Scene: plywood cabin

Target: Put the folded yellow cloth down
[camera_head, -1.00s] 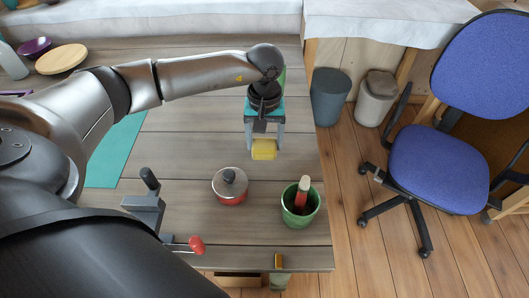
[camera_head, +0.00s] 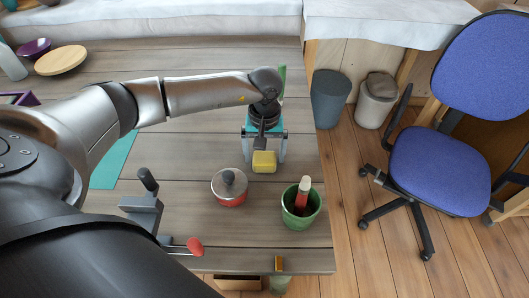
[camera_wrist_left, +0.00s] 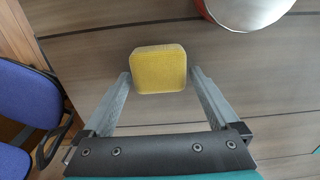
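The folded yellow cloth (camera_head: 264,162) is a small thick block on the wooden table (camera_head: 190,145), and it appears to rest on the tabletop. It also shows in the left wrist view (camera_wrist_left: 159,69), just past and between the fingertips. My left gripper (camera_head: 265,157) is open above the cloth, one finger on each side. In the left wrist view, narrow gaps show between the cloth and the fingers (camera_wrist_left: 160,78). The cloth's underside is hidden. My right gripper is not seen in these frames.
A grey clamp-like tool (camera_head: 145,208) is at the near left. A blue chair (camera_head: 438,170) stands off the table.

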